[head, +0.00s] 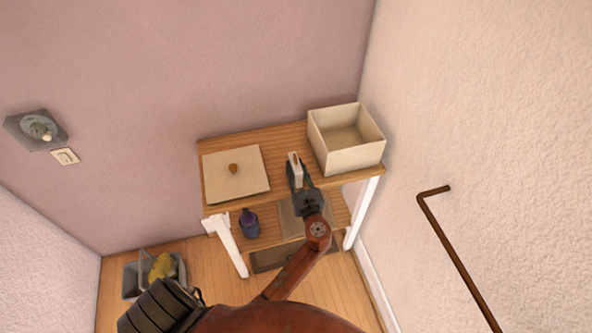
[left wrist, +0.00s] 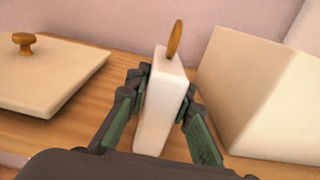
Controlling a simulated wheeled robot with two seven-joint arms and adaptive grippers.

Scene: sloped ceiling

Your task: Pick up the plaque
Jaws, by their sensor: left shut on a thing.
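A narrow white block, which I take to be the plaque (head: 294,158), stands upright on the wooden table top, between the flat board and the open box. In the left wrist view the plaque (left wrist: 160,105) has a brown disc (left wrist: 174,41) at its top edge; I cannot tell whether the disc is attached. My left gripper (head: 297,172) has its fingers on both sides of the plaque and is shut on it. My right gripper is not in view.
An open cream box (head: 348,157) stands close to the right. A flat cream board (head: 222,182) with a brown knob (head: 233,168) lies to the left. The table's lower shelf holds a dark purple item (head: 249,226). A grey bin (head: 131,281) stands on the floor at left.

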